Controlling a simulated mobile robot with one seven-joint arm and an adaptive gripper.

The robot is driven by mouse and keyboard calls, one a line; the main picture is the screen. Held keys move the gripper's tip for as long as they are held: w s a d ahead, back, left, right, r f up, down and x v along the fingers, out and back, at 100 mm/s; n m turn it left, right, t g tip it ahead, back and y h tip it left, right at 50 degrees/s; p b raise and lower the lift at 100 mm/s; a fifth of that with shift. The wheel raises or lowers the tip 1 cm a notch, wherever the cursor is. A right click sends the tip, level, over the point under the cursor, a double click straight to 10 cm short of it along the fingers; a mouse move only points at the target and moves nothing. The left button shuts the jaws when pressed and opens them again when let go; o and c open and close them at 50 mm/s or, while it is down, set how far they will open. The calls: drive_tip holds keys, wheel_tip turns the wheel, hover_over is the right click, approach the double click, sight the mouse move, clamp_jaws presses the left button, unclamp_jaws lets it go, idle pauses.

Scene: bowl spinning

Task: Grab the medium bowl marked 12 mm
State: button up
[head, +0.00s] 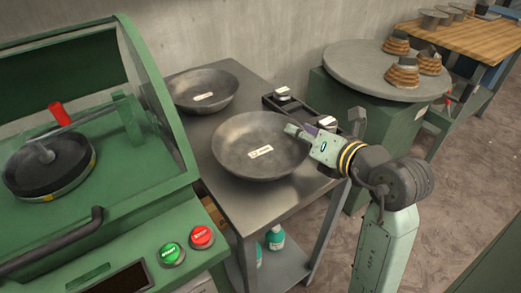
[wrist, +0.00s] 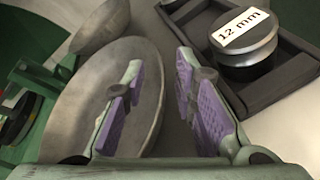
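Two wide grey metal bowls stand on the metal table. The nearer bowl (head: 240,135) has a white label (head: 260,152) inside, too small to read; the farther bowl (head: 180,88) also has an unreadable label. My gripper (head: 300,130) is at the right rim of the nearer bowl. In the wrist view my gripper (wrist: 160,68) is open and empty, its purple-padded fingers apart. The nearer bowl (wrist: 75,105) fills the left there, its rim running between the fingers; whether they reach below the rim I cannot tell. The readable "12 mm" label (wrist: 241,29) is on a round metal piece (wrist: 247,60).
That metal piece sits in a black tray (wrist: 285,95) right of the gripper, close to the right finger. A green machine (head: 130,235) with a raised clear cover stands left of the table. A round grey table (head: 350,70) with several coiled brown pieces stands behind right.

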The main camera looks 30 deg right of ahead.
drive_tip(key=shift+c, duration=0.2)
clamp_jaws()
idle(0.6)
